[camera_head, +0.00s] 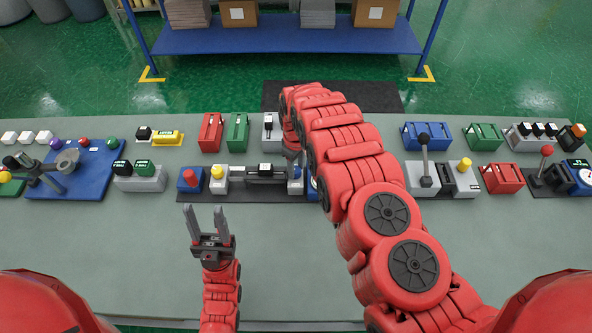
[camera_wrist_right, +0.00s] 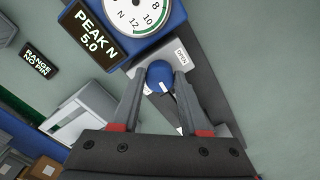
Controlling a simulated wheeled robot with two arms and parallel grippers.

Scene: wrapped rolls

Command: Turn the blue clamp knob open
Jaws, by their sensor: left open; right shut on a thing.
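The blue clamp knob (camera_wrist_right: 159,76) is round and sits between the fingertips of my right gripper (camera_wrist_right: 160,82) in the right wrist view. The gripper is shut on it. A plate with the word OPEN (camera_wrist_right: 182,55) lies beside the knob. In the head view my right arm reaches to the fixture (camera_head: 265,180) in the middle of the bench and hides most of the gripper. A blue part (camera_head: 295,188) shows at the fixture's right end. My left gripper (camera_head: 204,212) is open and empty above the bare front of the bench.
Red (camera_head: 210,132) and green (camera_head: 237,132) blocks stand behind the fixture. A lever device (camera_head: 425,178) stands to the right. The bench front (camera_head: 120,250) is clear.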

